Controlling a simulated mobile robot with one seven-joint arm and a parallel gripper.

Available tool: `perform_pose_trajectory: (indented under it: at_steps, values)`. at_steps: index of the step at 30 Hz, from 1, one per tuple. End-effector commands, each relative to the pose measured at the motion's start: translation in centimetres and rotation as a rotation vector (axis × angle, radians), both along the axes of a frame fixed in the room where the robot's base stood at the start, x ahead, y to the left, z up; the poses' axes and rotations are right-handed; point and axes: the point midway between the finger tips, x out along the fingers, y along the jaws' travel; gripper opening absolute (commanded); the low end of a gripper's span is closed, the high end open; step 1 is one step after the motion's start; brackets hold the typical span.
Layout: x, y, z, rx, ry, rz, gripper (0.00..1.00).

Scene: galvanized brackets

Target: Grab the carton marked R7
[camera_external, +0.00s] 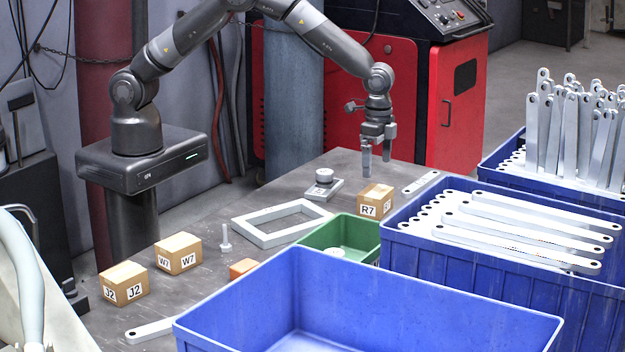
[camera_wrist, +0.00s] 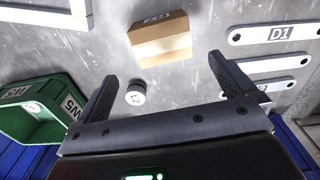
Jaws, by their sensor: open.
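The carton marked R7 (camera_external: 368,211) is a small brown box standing on the grey table, right of the green bin's far end. My gripper (camera_external: 376,167) is open and empty, fingers pointing down, above and apart from the carton. In the wrist view, a brown carton (camera_wrist: 163,48) with a white label lies ahead of the open fingers of my gripper (camera_wrist: 163,70), not between them.
A green bin (camera_external: 340,226) and blue crates (camera_external: 400,300) stand close by. Cartons J2 (camera_external: 125,284) and W7 (camera_external: 179,254) are at the left. A small round piece (camera_wrist: 135,93) lies near the left finger; flat bars (camera_wrist: 275,34) lie at the right.

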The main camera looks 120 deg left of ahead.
Motion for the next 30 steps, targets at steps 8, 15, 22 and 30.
perform_pose_trajectory:
  at_steps: [8,15,22,30]
  values:
    - [0.0,0.1,-3.3,-0.001,0.004,0.0,1.0]
    - [0.0,0.1,-6.0,0.0,0.002,0.0,1.0]
    - [-0.3,0.3,-8.8,0.0,0.003,-0.001,1.0]
    - [-0.2,0.3,-10.9,0.0,0.0,-0.001,1.0]
